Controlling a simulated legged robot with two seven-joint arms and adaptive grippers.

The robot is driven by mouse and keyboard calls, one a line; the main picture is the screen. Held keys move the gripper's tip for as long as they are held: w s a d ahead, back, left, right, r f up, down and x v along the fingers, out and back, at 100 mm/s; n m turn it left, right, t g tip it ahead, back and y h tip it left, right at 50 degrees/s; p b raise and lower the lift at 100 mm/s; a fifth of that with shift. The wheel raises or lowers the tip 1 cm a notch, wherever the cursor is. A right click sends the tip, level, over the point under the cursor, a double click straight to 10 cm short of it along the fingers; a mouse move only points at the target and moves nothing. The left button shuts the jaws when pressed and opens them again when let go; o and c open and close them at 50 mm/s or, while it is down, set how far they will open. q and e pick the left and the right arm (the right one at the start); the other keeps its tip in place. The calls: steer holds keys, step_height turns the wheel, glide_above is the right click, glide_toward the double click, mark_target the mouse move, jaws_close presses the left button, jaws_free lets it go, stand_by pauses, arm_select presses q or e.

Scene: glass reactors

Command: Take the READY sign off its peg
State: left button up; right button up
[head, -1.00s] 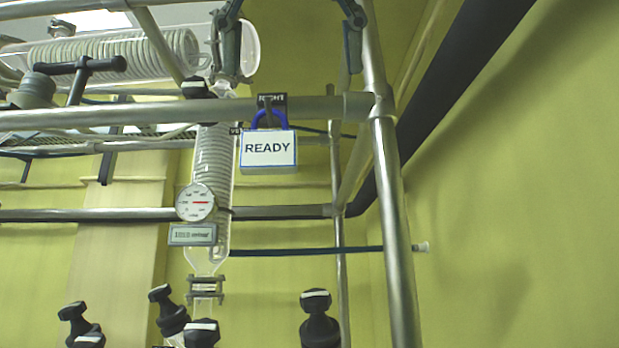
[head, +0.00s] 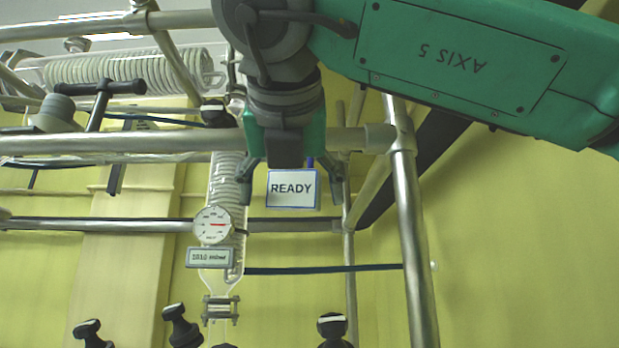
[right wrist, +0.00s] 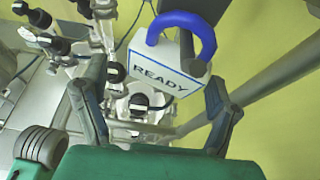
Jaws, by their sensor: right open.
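The READY sign (head: 292,188) is a white plate with a blue edge, hanging in front of the metal frame. In the right wrist view the sign (right wrist: 158,75) has a thick blue loop (right wrist: 178,19) around the dark peg (right wrist: 196,66). In the head view my gripper hides the peg and most of the loop. My right gripper (head: 293,197) points down from above, open, with one finger on each side of the sign. In the right wrist view my right gripper (right wrist: 157,103) is open, with the sign between and beyond its fingers. My left gripper is not in view.
A horizontal metal rail (head: 120,142) runs behind my gripper and joins an upright post (head: 408,215) on the right. A round gauge (head: 213,224) and a glass coil column (head: 228,180) stand left of the sign. Black knobs (head: 180,328) are below.

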mark_target(319, 184)
steer(key=a, duration=0.4)
steer(key=shift+w, duration=0.35)
steer(key=shift+s, duration=0.15)
steer(key=shift+c, duration=0.4)
steer(key=d, duration=0.3)
steer(key=shift+s+d, duration=0.25)
steer(key=shift+d, duration=0.15)
steer(key=c, duration=1.3)
steer(key=d, duration=0.3)
steer(key=shift+w+d+r, duration=0.1)
steer(key=shift+d+r, duration=0.15)
steer(key=shift+d, duration=0.05)
jaws_close()
steer(key=shift+r, duration=0.1)
steer(key=shift+o, duration=0.5)
jaws_free()
steer(key=shift+a, duration=0.45)
steer(key=o, duration=1.3)
steer(key=shift+a+r, duration=0.15)
steer(key=shift+a, duration=0.9)
steer(key=shift+a+f, duration=0.1)
steer(key=shift+f, duration=0.2)
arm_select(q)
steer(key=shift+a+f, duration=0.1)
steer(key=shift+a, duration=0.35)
arm_select(e)
steer(key=shift+f, duration=0.15)
